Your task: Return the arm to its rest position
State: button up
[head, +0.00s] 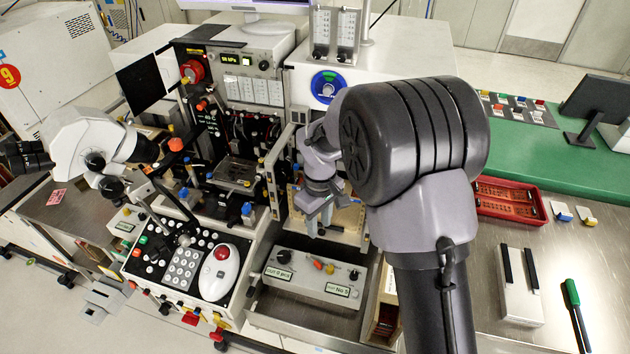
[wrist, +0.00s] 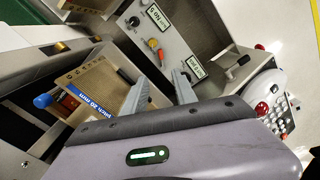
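My arm (head: 425,215) reaches from the bottom of the head view up and over to the left, with its large black joint in the foreground. My gripper (head: 319,222) hangs fingers-down in front of the bonding machine, above and behind the grey control box (head: 312,277). In the wrist view the gripper (wrist: 161,84) shows two grey fingers apart with nothing between them, so it is open and empty. The fingers are near a tan board (wrist: 100,80) with a blue label. Part of the machine behind my arm is hidden.
The microscope (head: 100,150) and button panel (head: 185,265) stand at left. A red tray (head: 508,200), a white block with black strips (head: 520,285) and a green-capped pen (head: 577,313) lie on the right bench.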

jog(key=s+d+r+m+t+y+b, duration=0.1)
jog(key=s+d+r+m+b, duration=0.1)
jog(key=s+r+m, duration=0.3)
jog(key=s+d+r+m+t+b, duration=0.1)
jog(key=s+d+r+t, duration=0.1)
jog(key=s+r, duration=0.35)
jog(key=s+d+r+m+t+b, duration=0.1)
jog(key=s+r+m, duration=0.1)
jog(key=s, duration=0.5)
jog(key=s+r+m+t+y+b, duration=0.1)
jog(key=s+r+m+b, duration=0.1)
jog(key=s+m, duration=0.2)
jog(key=s, duration=0.3)
jog(key=shift+s+d+m+t, duration=0.2)
jog(key=shift+d+m+t, duration=0.2)
